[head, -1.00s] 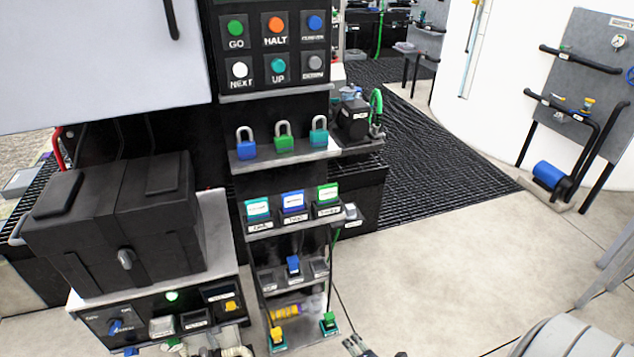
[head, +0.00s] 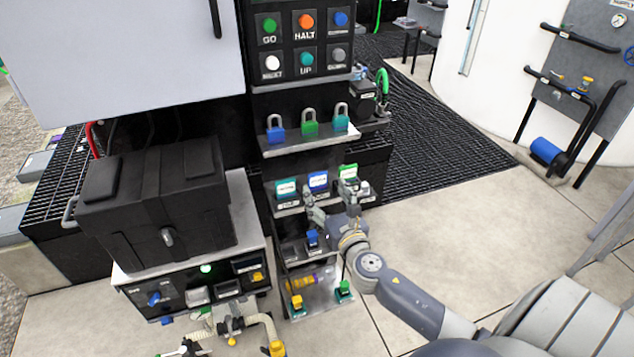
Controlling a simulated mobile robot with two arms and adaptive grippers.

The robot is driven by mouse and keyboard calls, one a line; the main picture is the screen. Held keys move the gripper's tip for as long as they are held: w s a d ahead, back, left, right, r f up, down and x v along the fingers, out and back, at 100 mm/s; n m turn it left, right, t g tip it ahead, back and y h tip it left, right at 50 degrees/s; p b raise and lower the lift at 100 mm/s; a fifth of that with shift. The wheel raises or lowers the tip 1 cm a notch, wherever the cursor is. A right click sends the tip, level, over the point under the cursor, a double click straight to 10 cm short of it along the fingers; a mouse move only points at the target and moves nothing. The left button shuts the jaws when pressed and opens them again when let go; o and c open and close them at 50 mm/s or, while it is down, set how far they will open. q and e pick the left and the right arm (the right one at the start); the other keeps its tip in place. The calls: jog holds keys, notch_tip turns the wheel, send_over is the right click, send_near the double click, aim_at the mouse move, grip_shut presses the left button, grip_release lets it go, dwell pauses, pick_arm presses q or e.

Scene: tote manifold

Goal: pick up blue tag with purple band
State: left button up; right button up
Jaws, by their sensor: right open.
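A blue tag (head: 318,179) with a white label stands in the middle of a row on a shelf of the black rack in the head view. A teal tag (head: 286,188) is to its left and a green tag (head: 348,170) to its right. I cannot make out a purple band on the blue tag. My right gripper (head: 328,190) is open and empty in front of this row. Its fingers appear on either side of the blue tag's lower right part and partly cover the row; contact cannot be told.
Padlocks (head: 310,123) stand on the shelf above, below a button panel (head: 304,43). A lower shelf holds a blue item (head: 312,238). A black case (head: 160,200) sits on a bench at the left. Open floor (head: 450,230) lies to the right.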

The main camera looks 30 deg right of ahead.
aim_at(318, 179)
jog(key=x, duration=0.1)
jog(key=p+x, duration=0.1)
jog(key=x, duration=0.3)
jog(key=shift+r, duration=0.3)
jog(key=shift+w, duration=0.45)
jog(key=shift+d, duration=0.1)
jog(key=c, duration=1.1)
